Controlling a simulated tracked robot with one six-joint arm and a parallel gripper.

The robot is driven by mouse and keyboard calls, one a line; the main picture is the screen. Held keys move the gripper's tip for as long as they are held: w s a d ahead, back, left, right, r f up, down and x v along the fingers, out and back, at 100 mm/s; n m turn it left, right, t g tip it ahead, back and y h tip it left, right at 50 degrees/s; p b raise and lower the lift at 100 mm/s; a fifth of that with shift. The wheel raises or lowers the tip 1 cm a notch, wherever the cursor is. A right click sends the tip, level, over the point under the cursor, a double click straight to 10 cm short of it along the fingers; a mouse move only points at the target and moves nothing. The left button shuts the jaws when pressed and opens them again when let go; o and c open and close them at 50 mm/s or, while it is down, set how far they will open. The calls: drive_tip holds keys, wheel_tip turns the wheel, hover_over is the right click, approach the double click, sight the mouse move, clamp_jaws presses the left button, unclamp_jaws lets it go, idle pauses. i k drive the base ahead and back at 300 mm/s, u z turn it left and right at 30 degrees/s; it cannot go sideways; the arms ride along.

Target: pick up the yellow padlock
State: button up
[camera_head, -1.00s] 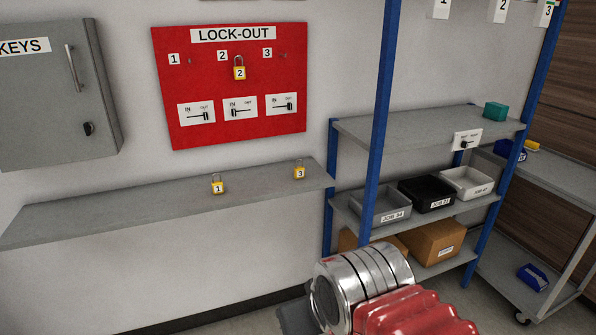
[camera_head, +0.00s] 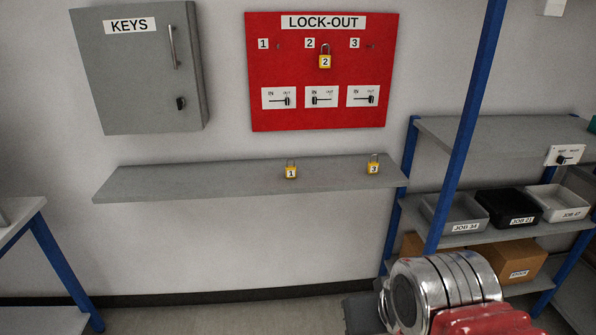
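Three yellow padlocks are in view. Padlock 2 (camera_head: 325,62) hangs on the red LOCK-OUT board (camera_head: 262,112) under the label 2. Padlock 1 (camera_head: 291,172) stands upright at the front edge of the grey wall shelf (camera_head: 190,182). Padlock 3 (camera_head: 373,168) stands upright on the same shelf, near its right end. My arm shows at the bottom right, below and to the right of the shelf and apart from all the padlocks. No gripper fingers can be made out, so its state is not visible.
A grey KEYS cabinet (camera_head: 140,85) hangs shut at the upper left. A blue-post rack (camera_head: 466,125) with job trays (camera_head: 455,213) and cardboard boxes (camera_head: 510,265) stands at the right. A blue-legged bench (camera_head: 60,260) is at the left. Floor below the wall shelf looks clear.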

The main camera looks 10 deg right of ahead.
sight(291, 171)
drive_tip(key=z, duration=0.1)
drive_tip(key=i, duration=1.1)
drive_tip(key=u, duration=0.35)
drive_tip(key=i, duration=0.65)
drive_tip(key=u, duration=0.65)
drive_tip(key=i, duration=0.5)
drive_tip(key=u, duration=0.25)
